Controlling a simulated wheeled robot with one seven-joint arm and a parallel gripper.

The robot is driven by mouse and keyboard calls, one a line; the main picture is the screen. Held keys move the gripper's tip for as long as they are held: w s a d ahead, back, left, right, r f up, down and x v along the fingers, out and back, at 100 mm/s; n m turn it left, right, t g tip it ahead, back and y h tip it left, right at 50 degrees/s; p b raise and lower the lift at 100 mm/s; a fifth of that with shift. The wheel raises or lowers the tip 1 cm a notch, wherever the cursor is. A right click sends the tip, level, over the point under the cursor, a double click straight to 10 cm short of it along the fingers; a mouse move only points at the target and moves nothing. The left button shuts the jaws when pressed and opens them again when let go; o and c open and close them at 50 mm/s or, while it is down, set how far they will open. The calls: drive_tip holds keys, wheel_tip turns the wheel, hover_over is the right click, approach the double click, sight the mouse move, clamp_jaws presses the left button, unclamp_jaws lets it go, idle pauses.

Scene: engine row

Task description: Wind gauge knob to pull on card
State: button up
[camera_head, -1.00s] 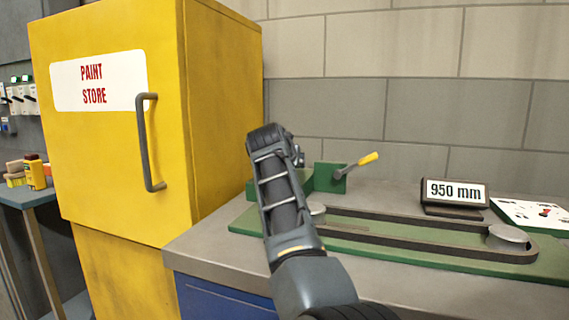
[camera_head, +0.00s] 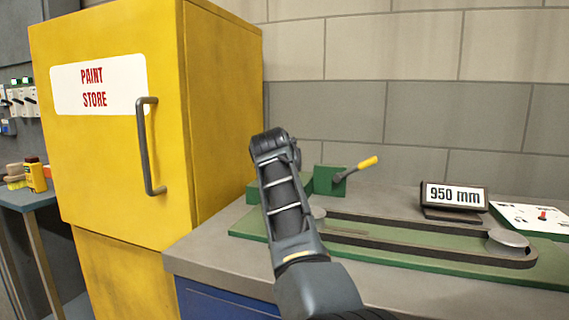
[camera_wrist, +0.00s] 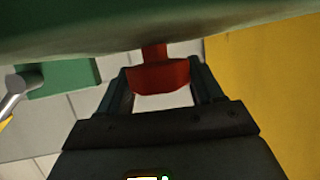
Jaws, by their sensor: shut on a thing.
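In the wrist view a red knob (camera_wrist: 158,76) on a short red stem sits between the two dark fingers of my gripper (camera_wrist: 160,80), which is shut on it. The stem meets a large green body (camera_wrist: 110,25) across the top of that view. In the head view my arm hides the knob and fingers. A card (camera_head: 455,195) reading "950 mm" stands on the bench.
A green base (camera_head: 400,262) carries a dark belt loop (camera_head: 440,247) around metal discs. A lever with a yellow grip (camera_head: 368,162) juts from a green block (camera_head: 329,180). A yellow paint store cabinet (camera_head: 222,100) stands left of the grey bench (camera_head: 215,250).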

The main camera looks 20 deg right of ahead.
drive_tip(key=shift+n+y+p, duration=0.3)
drive_tip(key=shift+y+p, duration=0.1)
drive_tip(key=shift+p, duration=0.05)
drive_tip(key=o, duration=1)
drive_tip(key=shift+c, duration=0.2)
drive_tip(key=shift+p+v, duration=0.4)
drive_tip(key=shift+v, duration=3.5)
